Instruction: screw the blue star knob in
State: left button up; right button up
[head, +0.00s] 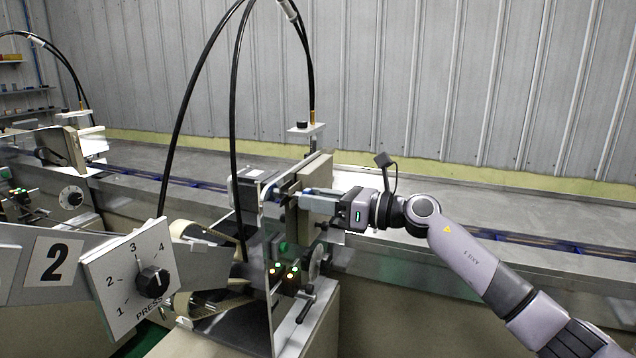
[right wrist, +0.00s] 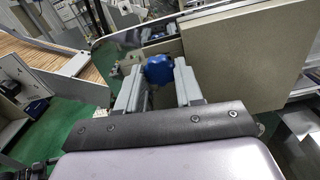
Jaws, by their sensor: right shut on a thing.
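The blue star knob (right wrist: 159,68) shows in the right wrist view, at the tips of my right gripper (right wrist: 158,88), with one grey finger on each side of it. The fingers are shut on the knob. In the head view my right gripper (head: 305,203) reaches in from the right to the side of the wrapper machine (head: 300,335). The knob is not clear there, behind the fingers and the plates. How far its thread sits in is hidden. My left gripper is not in view.
A beige panel (right wrist: 250,55) stands close to the right finger in the right wrist view. In the head view a pressure dial (head: 152,282) is at the front left. Black cables (head: 178,110) arch over the machine. A long grey conveyor bed (head: 480,215) runs behind my arm.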

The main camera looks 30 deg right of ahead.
jog(key=m, duration=0.4)
jog(key=shift+f, duration=0.1)
jog(key=o, duration=0.9)
pick_arm(q)
jog(key=shift+b, duration=0.3)
